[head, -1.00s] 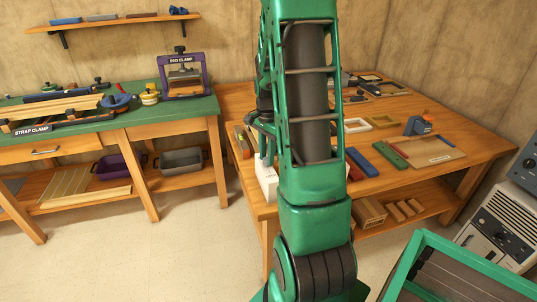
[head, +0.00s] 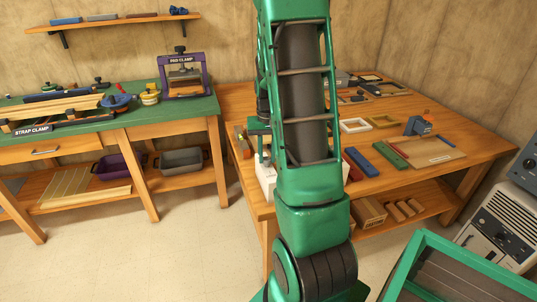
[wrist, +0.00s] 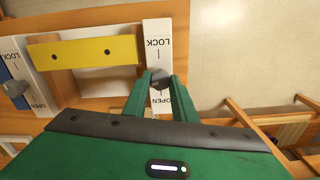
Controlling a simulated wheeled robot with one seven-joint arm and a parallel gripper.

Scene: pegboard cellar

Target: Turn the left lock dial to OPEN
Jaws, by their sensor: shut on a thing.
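The left lock dial (wrist: 160,79) is a small grey knob on a white plate (wrist: 157,35) marked LOCK and OPEN; the lettering appears upside down in the wrist view. My gripper (wrist: 158,84) has its two green fingers closed on this knob, one on each side. The fingers partly cover the knob, and I cannot read its exact pointing direction. A second grey dial (wrist: 15,89) sits on another white plate (wrist: 40,98) at the left of the wrist view. In the head view my arm hides most of the gripper, and a white block (head: 266,182) shows beside it.
A yellow bar (wrist: 85,53) with two dark holes lies between the dials. The wooden bench (head: 470,145) holds several blocks and frames to the right. A green-topped bench (head: 190,108) stands at the left, with floor (head: 180,255) clear before it.

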